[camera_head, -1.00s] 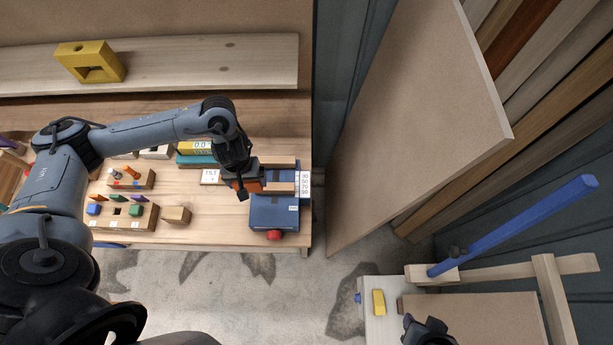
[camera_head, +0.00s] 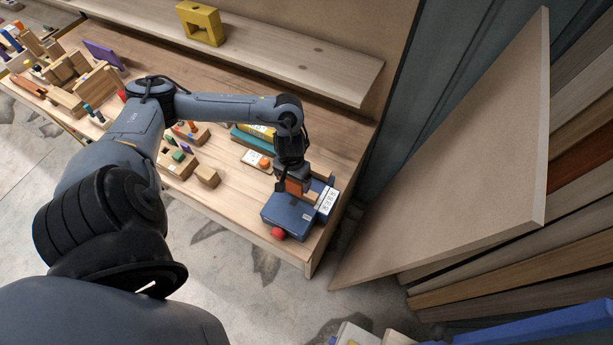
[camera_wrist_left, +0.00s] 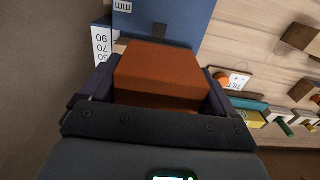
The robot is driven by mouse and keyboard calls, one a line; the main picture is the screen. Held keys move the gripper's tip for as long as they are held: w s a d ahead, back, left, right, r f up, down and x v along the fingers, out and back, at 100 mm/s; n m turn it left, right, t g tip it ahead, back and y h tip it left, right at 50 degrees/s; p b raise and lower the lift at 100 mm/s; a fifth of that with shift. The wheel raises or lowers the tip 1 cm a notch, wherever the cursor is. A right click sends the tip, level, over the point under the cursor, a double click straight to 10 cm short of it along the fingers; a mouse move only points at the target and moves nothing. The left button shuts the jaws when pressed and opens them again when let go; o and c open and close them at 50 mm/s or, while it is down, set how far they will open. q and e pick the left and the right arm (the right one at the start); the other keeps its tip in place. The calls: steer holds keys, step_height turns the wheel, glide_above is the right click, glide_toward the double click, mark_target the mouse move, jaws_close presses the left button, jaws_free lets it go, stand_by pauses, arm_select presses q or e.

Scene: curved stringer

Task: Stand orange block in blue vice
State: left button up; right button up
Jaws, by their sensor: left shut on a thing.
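The blue vice (camera_head: 290,214) stands at the right front corner of the workbench, with a red knob (camera_head: 278,233) at its front and a white number scale (camera_head: 326,203) on its side. My left gripper (camera_head: 292,190) is shut on the orange block (camera_head: 294,187) at the vice's wooden jaws. In the left wrist view the orange block (camera_wrist_left: 160,72) sits between both fingers, with the blue vice (camera_wrist_left: 170,20) beyond it. The block's lower end is hidden, so I cannot tell whether it touches the vice. My right gripper is out of view.
A white card with an orange disc (camera_head: 257,160) lies left of the vice. A teal and yellow stack (camera_head: 254,137) is behind it. A wooden block (camera_head: 207,176) and several peg holders lie further left. A large leaning board (camera_head: 460,170) stands to the right.

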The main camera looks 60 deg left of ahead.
arm_select(q)
steer(key=w+a+f, duration=0.1)
steer(key=w, duration=0.1)
steer(key=w+a+f, duration=0.1)
steer(key=w+f, duration=0.1)
steer(key=w+a+f, duration=0.1)
steer(key=w+a, duration=0.1)
steer(key=shift+w+f, duration=0.3)
steer(key=shift+f, duration=2)
steer(key=shift+f, duration=0.15)
steer(key=o, duration=0.9)
steer(key=shift+r, duration=0.45)
step_height(320, 180, up, 11)
steer(key=shift+r+p, duration=0.2)
steer(key=shift+p, duration=0.45)
